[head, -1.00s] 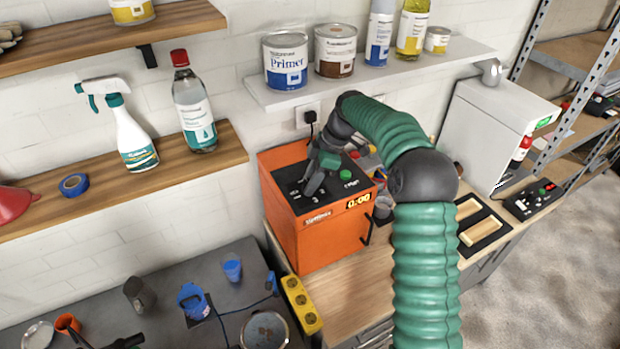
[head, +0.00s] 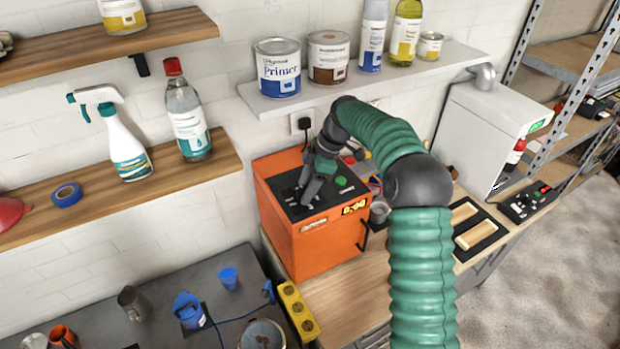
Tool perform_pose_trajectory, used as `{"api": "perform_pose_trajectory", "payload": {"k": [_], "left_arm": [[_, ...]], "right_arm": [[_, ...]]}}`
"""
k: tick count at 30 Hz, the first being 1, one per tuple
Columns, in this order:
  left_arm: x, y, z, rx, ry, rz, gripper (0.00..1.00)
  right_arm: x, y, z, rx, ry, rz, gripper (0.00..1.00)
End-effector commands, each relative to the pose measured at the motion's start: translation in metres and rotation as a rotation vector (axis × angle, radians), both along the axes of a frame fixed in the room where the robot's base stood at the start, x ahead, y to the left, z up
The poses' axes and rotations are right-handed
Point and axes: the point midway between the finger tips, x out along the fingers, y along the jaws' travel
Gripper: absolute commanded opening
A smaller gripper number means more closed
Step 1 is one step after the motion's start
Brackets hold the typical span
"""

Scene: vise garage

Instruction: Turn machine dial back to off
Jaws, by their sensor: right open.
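The orange machine (head: 318,248) stands on the wooden bench against the wall. It has a dark top panel (head: 285,188) with a green button (head: 341,181) and a lit yellow display (head: 354,207) on its front edge. My right gripper (head: 302,200) points down at the dark panel, its fingers at or just above the surface. It is open. The dial cannot be made out; the gripper and wrist cover part of the panel. My left gripper is not in view.
A shelf (head: 270,103) with cans and bottles hangs above the machine. A white machine (head: 484,135) stands to the right. A yellow socket strip (head: 298,310) lies beside the orange machine at lower left. Bare bench top (head: 345,290) shows in front.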

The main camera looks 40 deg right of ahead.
Motion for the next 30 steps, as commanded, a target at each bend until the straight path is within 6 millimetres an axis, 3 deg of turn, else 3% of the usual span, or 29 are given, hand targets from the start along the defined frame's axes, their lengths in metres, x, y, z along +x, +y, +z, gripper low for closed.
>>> {"api": "perform_pose_trajectory", "payload": {"k": [5, 10, 18, 22, 30], "left_arm": [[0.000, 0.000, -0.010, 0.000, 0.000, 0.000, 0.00], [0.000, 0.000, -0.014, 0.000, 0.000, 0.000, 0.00], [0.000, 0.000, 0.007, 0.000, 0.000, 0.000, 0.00], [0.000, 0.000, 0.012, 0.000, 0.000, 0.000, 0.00], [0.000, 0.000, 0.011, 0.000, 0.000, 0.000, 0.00]], "right_arm": [[-0.004, -0.011, 0.025, -0.003, -0.005, -0.002, 0.55], [-0.012, -0.030, 0.073, -0.002, -0.006, -0.003, 0.55], [-0.023, -0.054, 0.140, 0.001, -0.001, -0.002, 0.55], [-0.026, -0.059, 0.151, 0.001, 0.000, -0.001, 0.55], [-0.027, -0.059, 0.151, 0.001, 0.001, -0.001, 0.55]]}}
